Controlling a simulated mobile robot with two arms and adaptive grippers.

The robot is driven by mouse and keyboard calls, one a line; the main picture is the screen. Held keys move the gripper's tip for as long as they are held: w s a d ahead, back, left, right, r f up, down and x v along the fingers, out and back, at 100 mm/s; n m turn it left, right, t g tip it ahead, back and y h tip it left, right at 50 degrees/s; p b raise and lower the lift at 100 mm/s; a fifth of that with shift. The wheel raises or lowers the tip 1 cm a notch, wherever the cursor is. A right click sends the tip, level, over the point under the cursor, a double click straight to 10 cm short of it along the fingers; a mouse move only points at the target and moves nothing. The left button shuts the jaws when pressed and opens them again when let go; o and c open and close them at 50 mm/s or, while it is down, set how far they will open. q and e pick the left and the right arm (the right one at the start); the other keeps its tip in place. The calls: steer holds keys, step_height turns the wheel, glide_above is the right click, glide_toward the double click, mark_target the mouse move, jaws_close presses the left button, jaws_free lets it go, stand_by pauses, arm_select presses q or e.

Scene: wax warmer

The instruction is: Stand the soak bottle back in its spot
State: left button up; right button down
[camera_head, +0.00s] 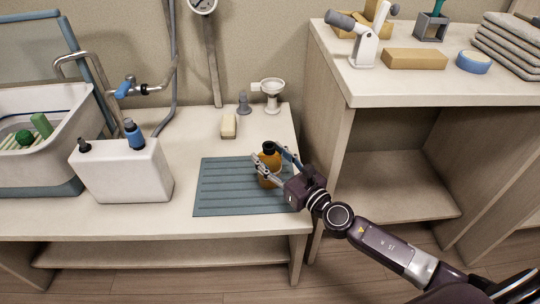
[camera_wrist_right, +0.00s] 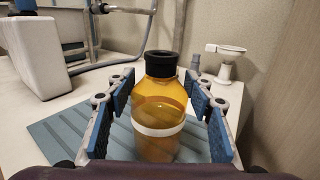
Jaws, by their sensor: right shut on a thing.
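The soak bottle (camera_head: 268,158) is amber with a black neck and stands upright on or just above the blue-grey ribbed mat (camera_head: 220,196); I cannot tell which. My right gripper (camera_head: 270,164) comes in from the right and is shut on it, with its fingers on either side. In the right wrist view the bottle (camera_wrist_right: 160,105) shows a pale band and liquid inside, between blue finger pads. The mat (camera_wrist_right: 60,130) lies beneath and behind it there. My left gripper is not in view.
A soap bar (camera_head: 229,126), a small grey piece (camera_head: 244,103) and a white stand (camera_head: 270,93) are behind. A taller shelf unit (camera_head: 330,130) rises at right.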

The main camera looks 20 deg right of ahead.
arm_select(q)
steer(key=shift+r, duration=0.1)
arm_select(e)
steer(key=c, duration=1.4)
jaws_free()
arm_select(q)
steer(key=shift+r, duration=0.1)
arm_select(e)
steer(key=o, duration=0.5)
steer(key=shift+o, duration=0.2)
